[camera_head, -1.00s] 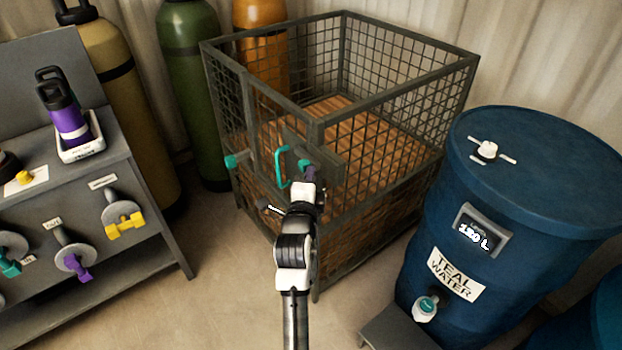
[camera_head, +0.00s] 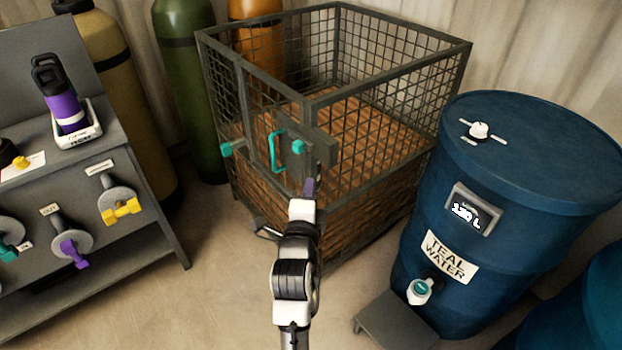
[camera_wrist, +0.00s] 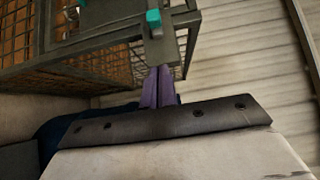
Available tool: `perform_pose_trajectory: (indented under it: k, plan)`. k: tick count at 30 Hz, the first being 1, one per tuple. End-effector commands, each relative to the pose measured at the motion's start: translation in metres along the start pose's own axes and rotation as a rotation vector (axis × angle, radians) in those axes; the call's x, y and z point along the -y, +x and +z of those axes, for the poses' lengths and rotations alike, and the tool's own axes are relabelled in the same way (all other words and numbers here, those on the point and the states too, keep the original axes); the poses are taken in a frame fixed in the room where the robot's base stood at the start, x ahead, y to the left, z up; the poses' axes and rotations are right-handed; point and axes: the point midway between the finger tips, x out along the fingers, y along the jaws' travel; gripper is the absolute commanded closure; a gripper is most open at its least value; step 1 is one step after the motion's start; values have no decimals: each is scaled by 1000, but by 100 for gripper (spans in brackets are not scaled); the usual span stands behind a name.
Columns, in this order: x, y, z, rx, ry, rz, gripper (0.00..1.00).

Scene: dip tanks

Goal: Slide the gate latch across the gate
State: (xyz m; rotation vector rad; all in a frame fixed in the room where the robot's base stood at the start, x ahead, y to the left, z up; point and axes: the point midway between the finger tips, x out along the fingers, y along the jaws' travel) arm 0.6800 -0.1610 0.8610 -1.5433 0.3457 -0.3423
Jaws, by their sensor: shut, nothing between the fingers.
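The wire cage (camera_head: 322,100) stands in the middle of the head view. Its front left side carries a teal handle (camera_head: 273,152) and, just right of it, a teal latch knob (camera_head: 298,146) on a dark plate near the front corner. My gripper (camera_head: 310,186) is shut and empty, its purple fingertips a little below and right of the knob. In the wrist view the shut fingers (camera_wrist: 157,88) point toward a dark upright part of the cage, and the teal knob (camera_wrist: 153,19) is beyond them. Whether the fingertips touch the plate cannot be told.
A grey bench (camera_head: 80,165) is at left. Gas cylinders stand behind. Floor between bench and cage is clear.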

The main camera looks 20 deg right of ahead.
Motion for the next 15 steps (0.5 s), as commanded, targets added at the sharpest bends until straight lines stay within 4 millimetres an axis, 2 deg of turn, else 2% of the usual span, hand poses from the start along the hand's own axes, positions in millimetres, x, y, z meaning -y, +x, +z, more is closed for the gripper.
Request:
perform_pose_trajectory:
  k: [3, 6, 15]
  plan:
    - [-1, -13, -1, -1, -1, 0, 100]
    - [0, -18, -1, -2, 0, 0, 100]
    - [0, -19, -1, -2, 0, 0, 100]
